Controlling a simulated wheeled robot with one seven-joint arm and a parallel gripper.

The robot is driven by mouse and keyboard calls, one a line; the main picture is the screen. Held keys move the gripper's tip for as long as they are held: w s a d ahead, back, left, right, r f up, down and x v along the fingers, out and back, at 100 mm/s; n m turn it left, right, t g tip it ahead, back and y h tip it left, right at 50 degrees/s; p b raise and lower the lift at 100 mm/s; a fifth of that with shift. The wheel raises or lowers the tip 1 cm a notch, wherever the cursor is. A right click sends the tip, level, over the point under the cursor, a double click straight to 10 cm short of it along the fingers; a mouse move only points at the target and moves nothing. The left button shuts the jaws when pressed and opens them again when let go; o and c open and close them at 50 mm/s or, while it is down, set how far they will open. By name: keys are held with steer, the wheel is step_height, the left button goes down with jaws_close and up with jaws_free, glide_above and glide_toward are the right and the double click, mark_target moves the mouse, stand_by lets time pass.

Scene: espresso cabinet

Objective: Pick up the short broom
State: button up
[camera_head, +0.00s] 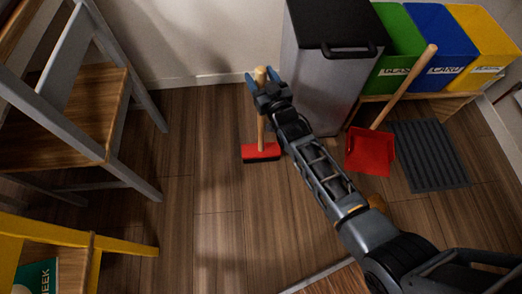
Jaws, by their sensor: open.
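The short broom has a wooden handle (261,132) and a red head with dark bristles (261,152). It stands upright on the floor, bristles down, to the left of the grey bin. My gripper (261,77) is at the upper part of the handle, its blue-tipped fingers open on either side of the handle's top. I cannot tell whether a finger touches the handle. My gripper hides part of the handle below its top.
A grey bin with a black lid (337,24) stands right of the broom. Green (397,45), blue (437,45) and yellow (481,45) bins stand further right. A long-handled red dustpan (370,151) and grey mat (428,155) lie nearby. Chairs are at left; floor between is clear.

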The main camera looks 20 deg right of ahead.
steer(key=shift+c, duration=0.3)
jaws_close()
stand_by(0.3)
stand_by(0.8)
steer(key=shift+r, duration=0.1)
